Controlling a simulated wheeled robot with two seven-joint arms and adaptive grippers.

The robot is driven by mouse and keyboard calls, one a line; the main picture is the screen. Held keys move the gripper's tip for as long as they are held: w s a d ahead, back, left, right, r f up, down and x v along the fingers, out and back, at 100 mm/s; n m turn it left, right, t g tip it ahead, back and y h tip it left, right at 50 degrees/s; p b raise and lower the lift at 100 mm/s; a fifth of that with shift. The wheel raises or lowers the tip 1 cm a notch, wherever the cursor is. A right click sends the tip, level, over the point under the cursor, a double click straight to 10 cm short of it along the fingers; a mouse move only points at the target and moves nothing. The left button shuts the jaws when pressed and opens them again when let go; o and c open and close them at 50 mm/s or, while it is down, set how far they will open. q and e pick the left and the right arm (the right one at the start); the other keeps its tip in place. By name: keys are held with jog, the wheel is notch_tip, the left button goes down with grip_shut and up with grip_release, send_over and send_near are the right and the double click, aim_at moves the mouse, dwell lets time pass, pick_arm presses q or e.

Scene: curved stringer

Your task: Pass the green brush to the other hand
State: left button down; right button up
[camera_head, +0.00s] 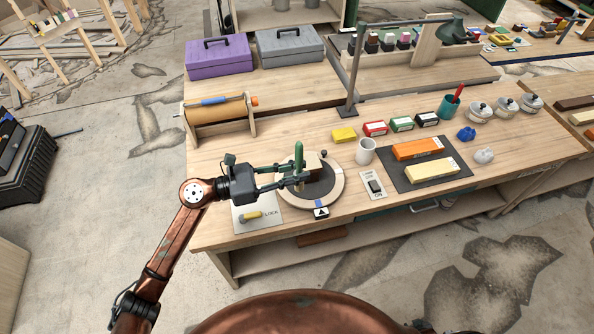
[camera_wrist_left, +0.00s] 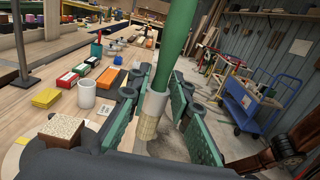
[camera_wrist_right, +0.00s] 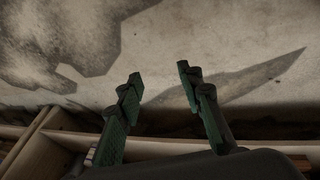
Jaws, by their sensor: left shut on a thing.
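The green brush (camera_head: 299,155) stands roughly upright in my left gripper (camera_head: 298,180), over the left part of the round turntable (camera_head: 334,190). In the left wrist view the brush's green handle (camera_wrist_left: 178,45) points up. Its pale lower end is between the pads of my left gripper (camera_wrist_left: 155,105), which is shut on it. My right gripper (camera_wrist_right: 160,80) shows in the right wrist view, with its fingers apart and nothing between them. It is over the floor near a wooden edge, away from the brush. It cannot be made out in the head view.
A small block (camera_wrist_left: 62,128) sits on the turntable. A white mug (camera_head: 366,151), a switch plate (camera_head: 373,186) and a dark mat (camera_head: 400,172) with orange and cream blocks stand to the right. A roller (camera_head: 213,110) and toolboxes (camera_head: 218,56) are behind.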

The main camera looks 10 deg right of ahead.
jog(key=s+a+f+g+y, duration=0.1)
jog(key=s+a+f, duration=0.2)
jog(key=s+a, duration=0.4)
jog(key=s+a+f+g+y, duration=0.1)
jog(key=s+a+f, duration=0.2)
jog(key=s+a, duration=0.4)
jog(key=a, duration=0.6)
jog(key=shift+s+a+f+g+y, duration=0.15)
jog(key=shift+a+g+y, duration=0.15)
jog(key=shift+a+g, duration=0.1)
